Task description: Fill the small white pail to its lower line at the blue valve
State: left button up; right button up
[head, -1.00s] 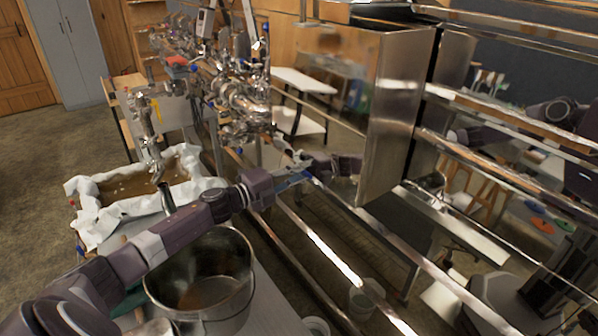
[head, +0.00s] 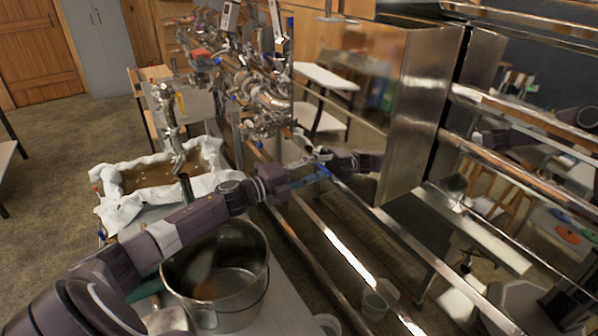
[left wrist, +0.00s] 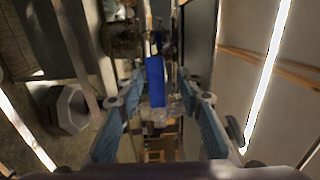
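My left gripper (head: 312,168) reaches from the left to the steel wall of the evaporator. In the left wrist view the blue handle (left wrist: 155,82) stands between the two spread fingers, with gaps on both sides. A small white pail (head: 327,324) is cut off by the bottom edge of the head view, so its lines and contents are hidden. A similar white pail shape (head: 375,304) shows to its right and may be its reflection in the steel. My right gripper is not in view.
A large steel pot (head: 217,278) stands on a light table below my left arm. A cloth-lined tray of brown liquid (head: 150,177) lies behind it. Pipes and valves (head: 262,98) crowd the back. Shiny steel rails and panels (head: 425,100) fill the right and mirror my arm.

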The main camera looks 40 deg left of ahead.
pick_arm(q)
jog(key=v, duration=1.1)
jog(key=shift+s+r, duration=0.3)
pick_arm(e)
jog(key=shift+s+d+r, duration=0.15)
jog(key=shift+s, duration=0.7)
